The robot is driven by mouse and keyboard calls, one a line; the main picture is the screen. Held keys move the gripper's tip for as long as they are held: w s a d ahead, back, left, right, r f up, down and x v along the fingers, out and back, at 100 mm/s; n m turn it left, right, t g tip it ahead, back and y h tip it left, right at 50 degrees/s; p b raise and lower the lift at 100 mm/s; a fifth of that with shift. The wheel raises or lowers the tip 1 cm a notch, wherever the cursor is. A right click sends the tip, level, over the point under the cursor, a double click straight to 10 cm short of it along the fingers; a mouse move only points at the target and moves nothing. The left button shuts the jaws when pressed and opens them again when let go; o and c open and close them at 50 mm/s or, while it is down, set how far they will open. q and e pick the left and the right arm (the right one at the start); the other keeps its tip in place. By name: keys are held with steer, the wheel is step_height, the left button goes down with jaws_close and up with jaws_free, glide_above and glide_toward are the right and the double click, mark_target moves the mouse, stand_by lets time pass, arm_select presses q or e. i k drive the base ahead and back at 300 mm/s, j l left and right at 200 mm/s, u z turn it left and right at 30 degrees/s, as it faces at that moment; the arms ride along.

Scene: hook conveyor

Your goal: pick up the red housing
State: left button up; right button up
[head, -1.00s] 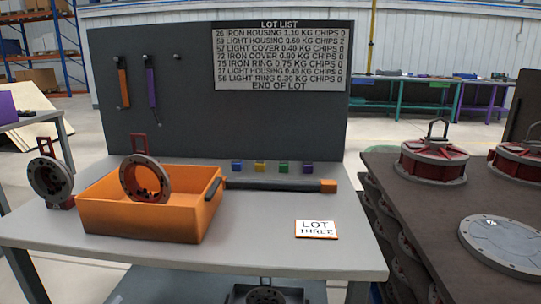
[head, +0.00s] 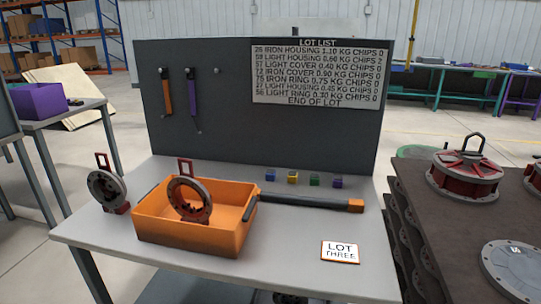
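A round red housing (head: 465,174) with a grey rim and a dark loop handle on top stands upright on the dark table at the right. A grey ring-shaped part (head: 190,200) with a red loop behind its top stands in the orange bin (head: 185,242). A similar grey ring-shaped part with red pieces (head: 108,190) stands on the grey table to the left of the bin. Part of another red item (head: 535,178) is cut off at the right edge. Neither of my grippers is in view.
The grey table (head: 300,245) carries a sign reading LOT THREE (head: 340,252), a dark bar with an orange end (head: 310,201) and several small coloured cubes (head: 292,177). A grey disc (head: 515,270) lies in front of the red housing on the dark table (head: 440,225). A dark board stands behind.

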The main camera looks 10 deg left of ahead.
mark_target(109, 188)
steer(key=u, duration=1.3)
steer(key=i+j, duration=0.3)
steer(key=i+j+z, duration=0.15)
steer(key=i+j, duration=0.2)
steer(key=j, duration=0.15)
steer(key=i+j, duration=0.3)
steer(key=j, duration=0.15)
steer(key=i+j+z, duration=0.15)
steer(key=i+j, duration=0.15)
steer(key=j, duration=0.15)
